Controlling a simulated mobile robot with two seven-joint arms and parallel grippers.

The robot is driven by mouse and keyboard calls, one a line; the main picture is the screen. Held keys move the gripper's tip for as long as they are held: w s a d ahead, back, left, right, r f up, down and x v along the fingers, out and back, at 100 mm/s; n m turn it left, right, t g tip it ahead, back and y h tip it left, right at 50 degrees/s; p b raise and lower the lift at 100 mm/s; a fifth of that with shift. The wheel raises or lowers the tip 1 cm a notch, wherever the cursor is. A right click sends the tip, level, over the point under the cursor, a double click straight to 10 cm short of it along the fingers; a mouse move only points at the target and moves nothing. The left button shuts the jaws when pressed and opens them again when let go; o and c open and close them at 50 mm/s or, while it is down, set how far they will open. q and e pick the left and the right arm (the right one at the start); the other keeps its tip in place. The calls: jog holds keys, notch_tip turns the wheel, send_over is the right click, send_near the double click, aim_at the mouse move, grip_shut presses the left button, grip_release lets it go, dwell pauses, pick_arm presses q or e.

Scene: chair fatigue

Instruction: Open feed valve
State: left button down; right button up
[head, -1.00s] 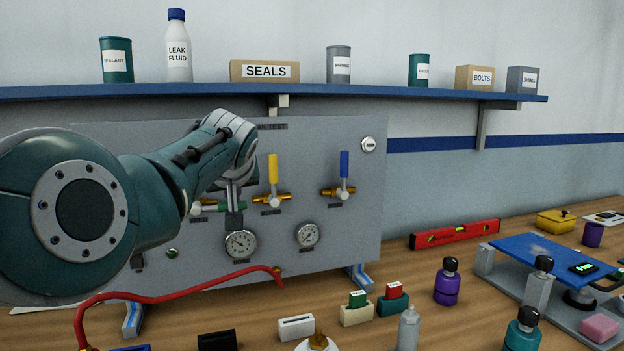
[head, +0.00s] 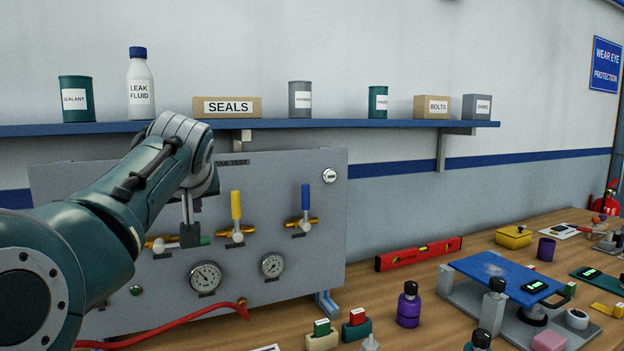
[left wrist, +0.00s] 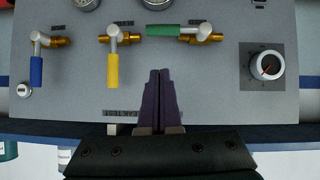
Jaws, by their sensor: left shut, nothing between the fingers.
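A grey test panel (head: 310,255) stands on the bench with three valves in a row. The green valve handle (head: 205,240) lies horizontal, in line with its brass fitting; it also shows in the left wrist view (left wrist: 162,30). The yellow handle (head: 236,205) and blue handle (head: 305,196) point straight up; both hang downward in the inverted left wrist view. The valve labels are too small to read. My left gripper (left wrist: 160,72) is shut and empty, its purple fingertips just above the green handle's free end. Whether they touch it is unclear. My right gripper is out of view.
Two gauges (head: 205,277) sit below the valves. A black-and-white dial (left wrist: 267,65) is beside the green valve. A blue shelf (head: 350,126) with containers runs above the panel. A red hose (head: 190,318) lies in front. Bottles and a blue platform (head: 505,275) occupy the bench at right.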

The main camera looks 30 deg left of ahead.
pick_arm(q)
jog(key=v, duration=0.6)
jog(key=shift+d+b, duration=0.25)
jog(key=shift+b, duration=0.05)
jog(key=shift+s, duration=0.1)
